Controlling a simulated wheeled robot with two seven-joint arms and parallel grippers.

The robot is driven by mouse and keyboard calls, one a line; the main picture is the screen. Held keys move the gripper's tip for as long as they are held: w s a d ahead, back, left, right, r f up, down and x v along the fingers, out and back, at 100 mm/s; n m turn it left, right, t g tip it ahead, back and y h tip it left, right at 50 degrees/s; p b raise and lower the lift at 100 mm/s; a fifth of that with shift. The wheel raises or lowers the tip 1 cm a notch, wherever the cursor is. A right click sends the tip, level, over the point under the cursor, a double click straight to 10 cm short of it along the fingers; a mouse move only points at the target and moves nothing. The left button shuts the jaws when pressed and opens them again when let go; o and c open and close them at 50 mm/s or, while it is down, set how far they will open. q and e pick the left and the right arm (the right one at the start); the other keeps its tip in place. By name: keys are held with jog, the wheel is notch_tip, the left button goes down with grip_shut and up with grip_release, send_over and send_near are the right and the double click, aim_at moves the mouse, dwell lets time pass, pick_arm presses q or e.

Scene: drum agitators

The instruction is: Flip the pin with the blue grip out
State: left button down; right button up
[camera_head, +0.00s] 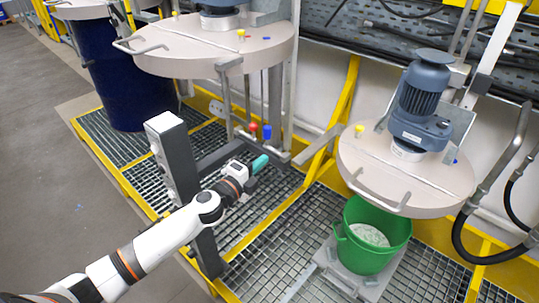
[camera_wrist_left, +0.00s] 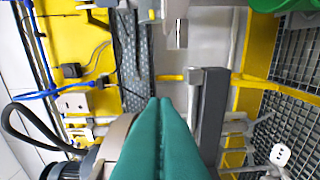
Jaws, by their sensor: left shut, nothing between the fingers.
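A small blue grip (camera_head: 267,132) shows in the head view, low on the frame of the middle agitator station. A red grip (camera_head: 252,127) stands just left of it. My left gripper (camera_head: 261,162), with teal fingers, is shut and empty. In the picture it lies a little below the blue grip, apart from it. The shut teal fingers (camera_wrist_left: 160,102) fill the lower middle of the left wrist view, where I cannot make out the blue grip. My right gripper is in neither view.
A dark grey post (camera_head: 176,165) stands close beside my left arm. The middle station's round lid (camera_head: 205,45) hangs above. At right, a green bucket (camera_head: 362,257) sits under another lid (camera_head: 365,165) with a motor. Yellow-edged grating (camera_head: 270,262) covers the floor.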

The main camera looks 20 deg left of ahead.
pick_arm(q)
jog(key=v, duration=0.3)
jog(key=shift+d, duration=0.1)
dwell(0.3)
